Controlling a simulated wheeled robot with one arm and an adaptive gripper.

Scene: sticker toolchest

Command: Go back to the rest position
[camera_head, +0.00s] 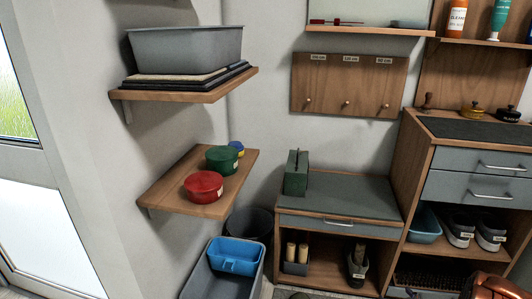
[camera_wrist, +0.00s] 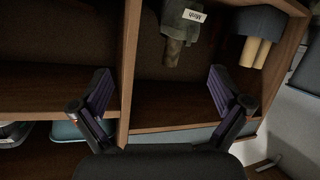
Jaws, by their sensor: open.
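My gripper (camera_wrist: 160,92) shows in the wrist view with its two dark fingers spread wide apart. Nothing is between the fingers. It is in front of the open compartments of a wooden bench (camera_wrist: 195,108), which appears upside down in this view. A dark item with a white label (camera_wrist: 182,30) and a dark holder with beige cylinders (camera_wrist: 257,45) show beyond the fingertips, apart from them.
The head view shows the bench (camera_head: 350,207) with a green box (camera_head: 296,173) on top. A drawer cabinet (camera_head: 477,190) stands at right. Two wall shelves (camera_head: 215,208) (camera_head: 190,96) hold tubs and a grey bin. A grey crate (camera_head: 200,275) and a dark bin (camera_head: 262,226) stand below.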

